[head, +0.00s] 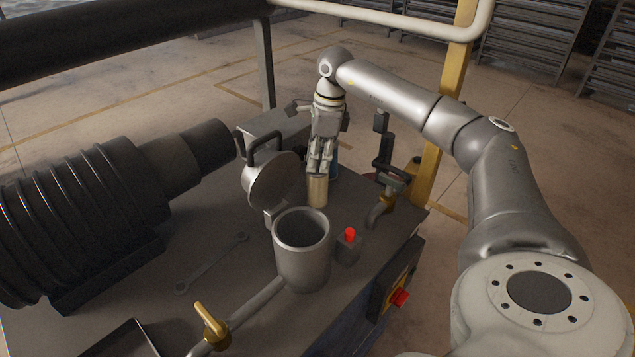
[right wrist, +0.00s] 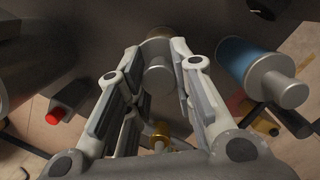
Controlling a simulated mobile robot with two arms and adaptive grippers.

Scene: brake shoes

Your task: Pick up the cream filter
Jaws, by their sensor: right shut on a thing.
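The cream filter (head: 317,191) stands upright on the dark workbench, behind the open metal pot. My right gripper (head: 320,168) points down over it, with its fingers at the filter's top. In the right wrist view, the gripper's two fingers (right wrist: 153,85) are on either side of the filter's grey top (right wrist: 158,74); the right gripper is shut on it. Part of the filter's body is hidden behind its top and the fingers. My left gripper is in neither view.
A blue filter (right wrist: 240,58) stands close beside the cream one, mostly hidden behind my gripper in the head view. The metal pot (head: 302,262) with its raised lid (head: 268,181), a red button (head: 350,234) and pipes with a valve (head: 381,208) are nearby. A wrench (head: 212,263) lies left.

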